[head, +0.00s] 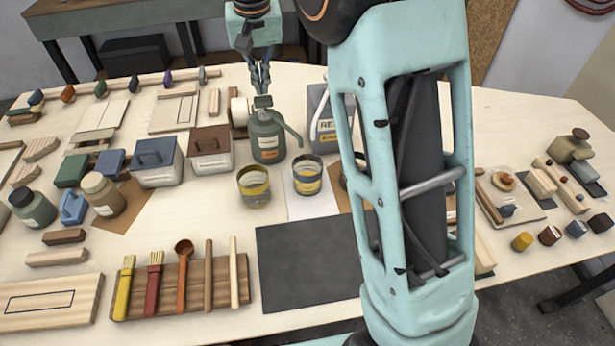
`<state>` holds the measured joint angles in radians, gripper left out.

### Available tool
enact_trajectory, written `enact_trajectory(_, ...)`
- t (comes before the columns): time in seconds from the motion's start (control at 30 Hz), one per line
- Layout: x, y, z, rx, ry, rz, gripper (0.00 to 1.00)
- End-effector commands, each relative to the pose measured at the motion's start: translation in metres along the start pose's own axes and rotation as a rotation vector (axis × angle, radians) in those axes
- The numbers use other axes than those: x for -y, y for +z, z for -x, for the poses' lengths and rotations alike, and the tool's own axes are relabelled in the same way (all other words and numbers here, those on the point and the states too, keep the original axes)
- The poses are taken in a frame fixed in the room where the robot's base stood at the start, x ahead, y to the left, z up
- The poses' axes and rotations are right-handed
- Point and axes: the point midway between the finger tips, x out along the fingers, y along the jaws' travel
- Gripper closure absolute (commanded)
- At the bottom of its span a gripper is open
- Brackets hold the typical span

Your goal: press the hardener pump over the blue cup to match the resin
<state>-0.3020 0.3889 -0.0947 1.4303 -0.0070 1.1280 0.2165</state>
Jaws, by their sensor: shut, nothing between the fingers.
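The hardener pump looks to be the dark green bottle (268,150), which has an orange-marked label and a curved spout reaching right. My gripper (262,92) is shut and empty, with its fingertips down at the pump head; I cannot tell whether they touch it. The blue cup (307,176), clear with a blue band and some yellow, stands on a white sheet, just in front of and below the spout's tip. A grey container (319,112) with a label starting "RE", likely the resin, stands behind it, partly hidden by my arm. A yellow-banded cup (254,190) stands to the left.
A dark mat (310,263) lies clear in front of the cups. A brush board (190,270) lies front left. Lidded boxes (158,165) and (211,152) stand left of the pump. My arm hides the table right of the cups.

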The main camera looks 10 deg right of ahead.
Motion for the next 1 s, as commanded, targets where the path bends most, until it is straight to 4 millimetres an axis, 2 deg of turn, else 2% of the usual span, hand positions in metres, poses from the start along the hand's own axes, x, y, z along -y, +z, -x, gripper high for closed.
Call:
enact_trajectory(0.83,0.000,0.007,-0.032,0.002,0.001,0.000,1.00)
enact_trajectory(1.0,0.000,0.007,-0.031,0.003,0.001,0.000,1.00)
